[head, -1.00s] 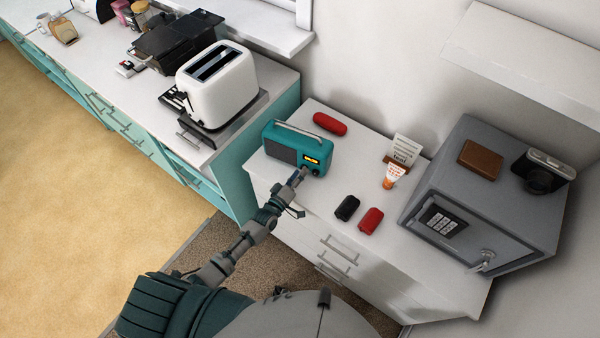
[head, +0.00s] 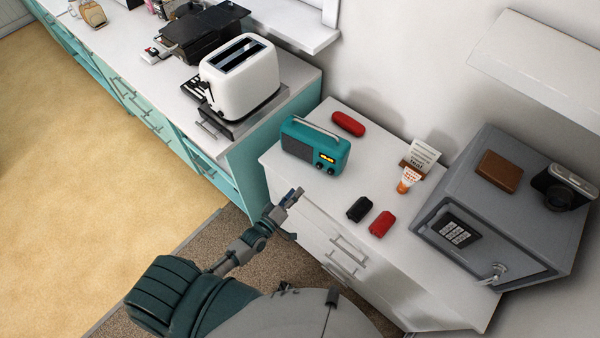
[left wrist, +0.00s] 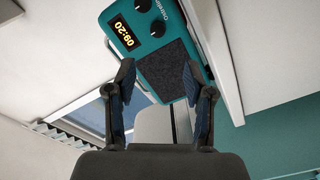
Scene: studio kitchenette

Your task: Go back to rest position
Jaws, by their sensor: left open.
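My left gripper (head: 291,212) is open and empty in the head view, in front of the white drawer cabinet and apart from the teal radio (head: 315,147). In the left wrist view, the two fingers of my left gripper (left wrist: 160,90) are spread with nothing between them. The radio (left wrist: 150,28) shows beyond the fingertips, its lit display reading 09:20. The radio stands on the white cabinet top, left of its middle. My right gripper is in neither view.
A black item (head: 360,209) and a red item (head: 382,223) lie near the cabinet's front edge. A red case (head: 348,123) lies behind the radio. A grey safe (head: 490,225) stands at right. A white toaster (head: 240,78) is on the teal counter. Floor left is clear.

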